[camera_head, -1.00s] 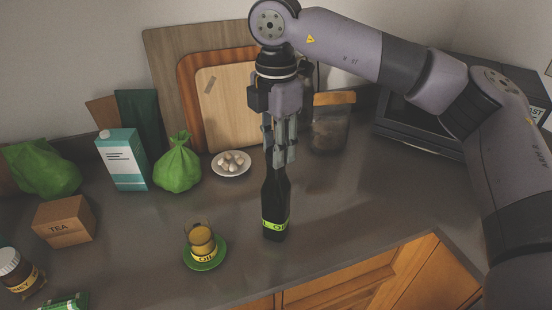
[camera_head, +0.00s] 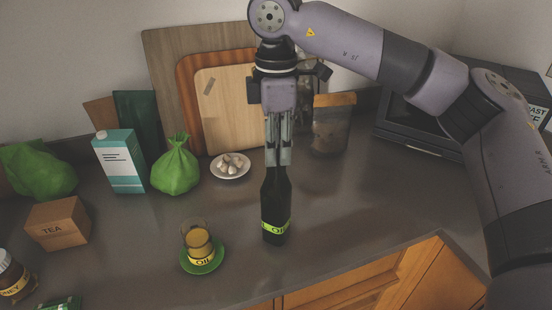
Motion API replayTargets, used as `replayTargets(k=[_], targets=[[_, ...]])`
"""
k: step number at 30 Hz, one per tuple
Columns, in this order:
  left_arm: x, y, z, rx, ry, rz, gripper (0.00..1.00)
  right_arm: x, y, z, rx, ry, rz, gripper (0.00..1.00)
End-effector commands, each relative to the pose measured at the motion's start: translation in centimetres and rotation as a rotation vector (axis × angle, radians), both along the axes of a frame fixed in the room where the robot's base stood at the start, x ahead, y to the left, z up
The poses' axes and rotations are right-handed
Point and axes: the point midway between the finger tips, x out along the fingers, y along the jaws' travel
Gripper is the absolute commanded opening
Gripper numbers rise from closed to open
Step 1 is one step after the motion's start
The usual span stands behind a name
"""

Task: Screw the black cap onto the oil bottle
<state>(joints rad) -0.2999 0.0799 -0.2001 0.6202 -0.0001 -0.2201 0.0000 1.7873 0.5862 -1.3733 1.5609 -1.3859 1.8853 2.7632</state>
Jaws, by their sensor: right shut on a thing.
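The dark oil bottle (camera_head: 276,205) stands upright on the counter, with a yellow-green label low on its body. My right gripper (camera_head: 278,160) points straight down over the bottle's top, its fingers shut around the top end of the neck. The black cap is hidden between the fingers, and I cannot see how it sits on the neck. My left gripper is not in view.
A plate of eggs or garlic (camera_head: 230,172), a green bag (camera_head: 175,168), a carton (camera_head: 119,160) and a jar (camera_head: 333,128) stand behind. Counter right of the bottle is clear.

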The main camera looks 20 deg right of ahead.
Motion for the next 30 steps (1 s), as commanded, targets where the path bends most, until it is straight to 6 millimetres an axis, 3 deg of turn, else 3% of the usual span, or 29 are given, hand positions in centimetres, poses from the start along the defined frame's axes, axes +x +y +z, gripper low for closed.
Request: replayTargets(k=[12,13,23,30], targets=[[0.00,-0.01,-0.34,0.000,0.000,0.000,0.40,-0.03,-0.01,-0.49,-0.004,0.008,-0.057,0.03],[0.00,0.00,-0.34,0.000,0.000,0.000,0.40,-0.03,-0.01,-0.49,-0.004,0.008,-0.056,0.32],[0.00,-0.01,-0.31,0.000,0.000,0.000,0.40,0.00,0.00,-0.23,0.000,0.003,-0.055,0.54],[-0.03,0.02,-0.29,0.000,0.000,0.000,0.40,0.01,0.00,-0.14,0.000,0.002,-0.055,0.55]])
